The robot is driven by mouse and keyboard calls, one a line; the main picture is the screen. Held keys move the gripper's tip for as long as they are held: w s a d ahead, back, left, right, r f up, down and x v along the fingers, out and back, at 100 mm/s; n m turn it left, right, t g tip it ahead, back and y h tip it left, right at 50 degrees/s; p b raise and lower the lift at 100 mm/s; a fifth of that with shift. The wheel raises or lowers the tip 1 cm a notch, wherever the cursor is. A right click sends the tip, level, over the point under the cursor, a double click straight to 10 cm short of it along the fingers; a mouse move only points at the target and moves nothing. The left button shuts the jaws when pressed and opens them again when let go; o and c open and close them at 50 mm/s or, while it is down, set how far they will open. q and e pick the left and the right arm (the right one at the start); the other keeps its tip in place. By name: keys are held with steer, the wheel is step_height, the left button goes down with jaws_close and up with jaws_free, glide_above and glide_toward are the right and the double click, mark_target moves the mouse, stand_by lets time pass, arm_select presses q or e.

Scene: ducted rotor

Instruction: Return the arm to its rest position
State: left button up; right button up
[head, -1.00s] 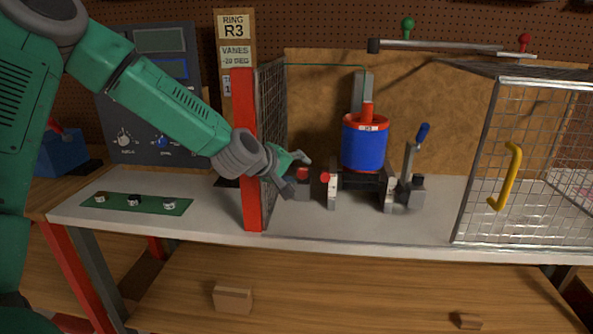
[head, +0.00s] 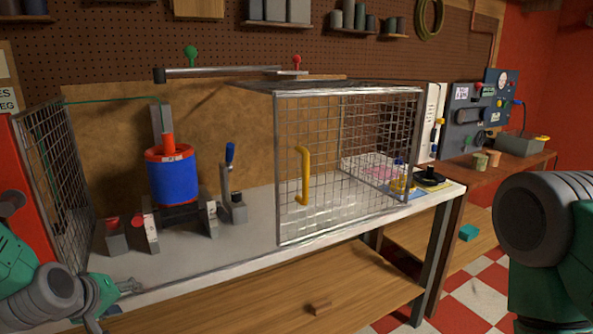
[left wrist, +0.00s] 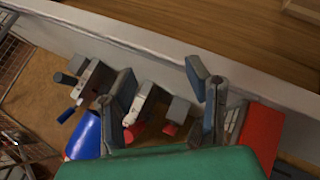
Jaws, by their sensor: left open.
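My left gripper (head: 115,303) is at the lower left of the head view, at the bench's front edge, open and empty. In the left wrist view its two fingers (left wrist: 162,95) stand wide apart above the bench, with nothing gripped between them. The blue rotor unit with a red top (head: 172,178) stands upright in its cradle behind the gripper and apart from it; part of it also shows in the left wrist view (left wrist: 86,138). My right arm shows at the right edge, but its gripper is out of the picture.
A clamp with a blue handle (head: 230,160) stands right of the rotor. A mesh cage with a yellow handle (head: 304,178) covers the bench's right part. The bench front (head: 190,275) is bare.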

arm_select(q)
steer(key=s+d+f+m+g+b, duration=0.1)
steer(key=s+d+f+m+g, duration=0.2)
steer(key=s+f, duration=0.4)
steer(key=s+d+f+m+g, duration=0.1)
steer(key=s+d+f+m, duration=0.1)
steer(key=s+d+f, duration=0.4)
steer(key=s+f+m+g, duration=0.2)
steer(key=s+f, duration=0.2)
steer(key=s, duration=0.5)
steer(key=s+f+m+g+b, duration=0.1)
steer(key=s+f, duration=0.4)
steer(key=s, duration=0.5)
steer(key=shift+d+m+g, duration=0.25)
steer(key=shift+m+g, duration=0.35)
steer(key=shift+m, duration=0.4)
arm_select(e)
steer(key=f, duration=0.2)
steer(key=shift+d+f, duration=0.2)
steer(key=shift+f, duration=0.15)
arm_select(q)
steer(key=shift+w+d, duration=0.15)
steer(key=shift+d, duration=0.05)
arm_select(e)
steer(key=shift+d, duration=0.2)
arm_select(q)
steer(key=shift+a, duration=0.15)
arm_select(e)
steer(key=shift+a, duration=0.15)
steer(key=shift+w, duration=0.15)
